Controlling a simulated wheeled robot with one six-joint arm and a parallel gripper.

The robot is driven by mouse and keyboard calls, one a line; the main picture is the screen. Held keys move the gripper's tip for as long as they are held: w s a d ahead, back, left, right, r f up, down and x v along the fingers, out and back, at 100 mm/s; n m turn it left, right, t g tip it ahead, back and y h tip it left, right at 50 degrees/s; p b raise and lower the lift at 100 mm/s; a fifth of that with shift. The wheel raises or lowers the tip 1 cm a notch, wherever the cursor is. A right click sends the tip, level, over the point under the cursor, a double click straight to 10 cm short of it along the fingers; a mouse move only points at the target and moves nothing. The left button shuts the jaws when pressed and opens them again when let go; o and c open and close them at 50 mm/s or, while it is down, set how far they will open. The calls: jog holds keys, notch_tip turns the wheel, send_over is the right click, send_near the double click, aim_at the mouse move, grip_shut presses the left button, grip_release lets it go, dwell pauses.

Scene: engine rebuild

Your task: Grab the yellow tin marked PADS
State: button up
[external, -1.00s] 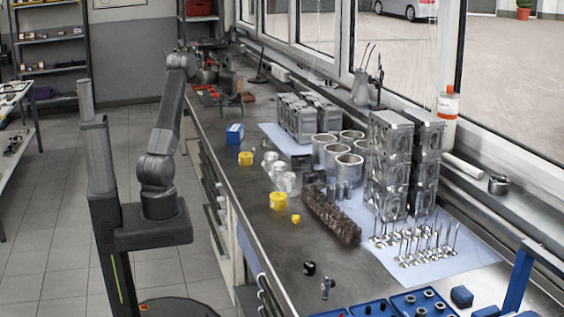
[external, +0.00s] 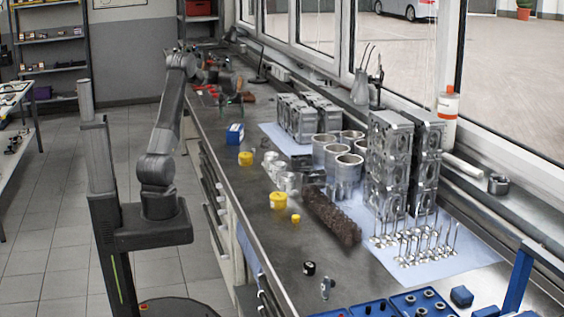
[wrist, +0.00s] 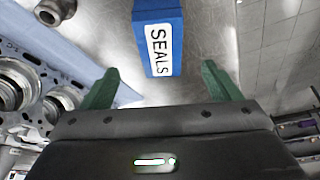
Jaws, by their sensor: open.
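Three yellow items stand on the bench in the external view: a yellow tin (external: 246,158) beside a blue box, a larger yellow tin (external: 278,201) nearer the camera, and a small yellow piece (external: 295,218) by it. No marking on them is readable, so I cannot tell which says PADS. My gripper (external: 240,98) is over the far part of the bench, beyond all of them. In the wrist view my gripper (wrist: 159,70) has its green fingers spread and empty. No yellow tin shows there.
A blue box marked SEALS (wrist: 158,38) lies ahead of the fingers; it also shows in the external view (external: 235,134). Metal cylinders (external: 326,150), silver pistons (external: 287,181) and a rusty dark part (external: 331,215) stand right of the tins. The bench's left strip is mostly clear.

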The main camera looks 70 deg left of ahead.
dwell(0.3)
jog(key=w+d+r+m+t, duration=0.1)
jog(key=w+d+m, duration=0.1)
jog(key=w+d, duration=0.5)
jog(key=w+d+r+m, duration=0.1)
jog(key=w+d+m, duration=0.15)
jog(key=d, duration=0.95)
jog(key=m+t+h+b, duration=0.2)
jog(key=m+h, duration=0.3)
jog(key=m, duration=0.5)
send_over(279, 192)
jog(key=s, duration=0.4)
notch_tip(279, 192, down, 2)
jog(key=x, duration=0.5)
jog(key=a+x, duration=0.1)
jog(key=x, duration=0.1)
jog(key=shift+f+p, duration=0.35)
jog(key=shift+s+p+x, duration=0.2)
jog(key=shift+p+x, duration=0.05)
jog(key=shift+x, duration=1.05)
jog(key=shift+s+p+x, duration=0.2)
jog(key=shift+p+x, duration=0.05)
jog(key=shift+x, duration=1.05)
jog(key=shift+f, duration=0.2)
